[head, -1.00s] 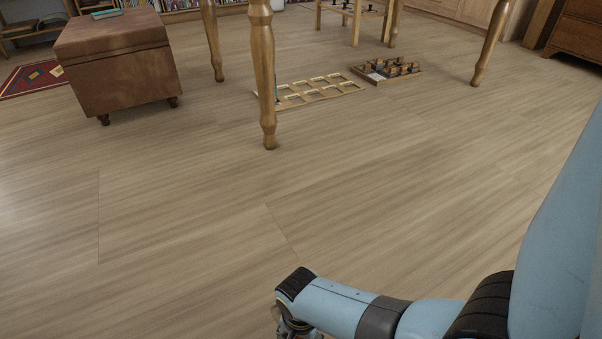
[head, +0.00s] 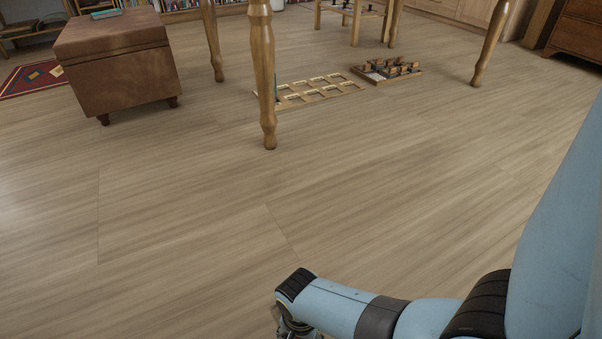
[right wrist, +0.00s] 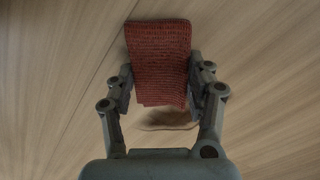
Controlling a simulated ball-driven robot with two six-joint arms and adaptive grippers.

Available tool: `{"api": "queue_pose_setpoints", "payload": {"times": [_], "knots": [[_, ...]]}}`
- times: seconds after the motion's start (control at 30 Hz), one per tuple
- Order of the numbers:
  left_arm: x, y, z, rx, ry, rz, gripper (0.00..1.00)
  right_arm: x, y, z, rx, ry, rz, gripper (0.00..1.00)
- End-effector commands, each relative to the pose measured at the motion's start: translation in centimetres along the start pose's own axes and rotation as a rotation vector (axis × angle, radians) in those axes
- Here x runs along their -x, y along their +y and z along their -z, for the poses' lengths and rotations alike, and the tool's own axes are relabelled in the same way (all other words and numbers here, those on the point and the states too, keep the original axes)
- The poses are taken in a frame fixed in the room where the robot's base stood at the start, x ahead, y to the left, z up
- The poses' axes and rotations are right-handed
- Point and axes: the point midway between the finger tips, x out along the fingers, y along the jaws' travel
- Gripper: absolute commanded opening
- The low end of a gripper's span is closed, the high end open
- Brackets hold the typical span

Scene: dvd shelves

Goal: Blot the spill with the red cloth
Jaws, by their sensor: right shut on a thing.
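The red cloth (right wrist: 160,62) is a woven, folded piece in the right wrist view. My right gripper (right wrist: 160,85) is shut on it, with one finger along each side. The spill (right wrist: 168,120) is a brownish patch on the wood floor, showing below the cloth between the fingers; the cloth hides part of it. I cannot tell whether the cloth touches the floor. In the head view my right arm comes in from the right, and its gripper is mostly cut off at the bottom edge. My left gripper is not in view.
The wood floor (head: 180,210) is clear across the middle. A brown leather chest (head: 118,62) stands at upper left by a red rug (head: 30,80). Wooden table legs (head: 262,75) stand ahead. A slotted wooden frame (head: 318,92) and a tray of small items (head: 388,70) lie beyond.

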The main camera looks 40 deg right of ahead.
Motion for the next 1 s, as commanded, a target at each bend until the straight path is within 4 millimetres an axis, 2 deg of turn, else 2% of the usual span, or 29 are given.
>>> {"api": "queue_pose_setpoints", "payload": {"times": [0.23,0.27,0.47,0.77,0.87,1.0], "knots": [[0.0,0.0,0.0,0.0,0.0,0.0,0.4,0.0,0.0,0.0,0.0,0.0,0.0,0.27],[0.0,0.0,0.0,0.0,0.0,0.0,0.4,0.0,0.0,0.0,0.0,0.0,0.0,0.55],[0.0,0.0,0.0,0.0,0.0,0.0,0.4,0.0,0.0,0.0,0.0,0.0,0.0,0.8],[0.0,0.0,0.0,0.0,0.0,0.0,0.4,0.1,0.0,0.0,0.0,0.0,0.0,0.8],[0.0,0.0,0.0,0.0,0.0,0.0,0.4,0.7,0.0,0.0,0.0,0.0,0.001,0.8],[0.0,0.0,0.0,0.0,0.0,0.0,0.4,2.5,0.0,0.0,-0.001,0.001,0.002,0.8]]}}
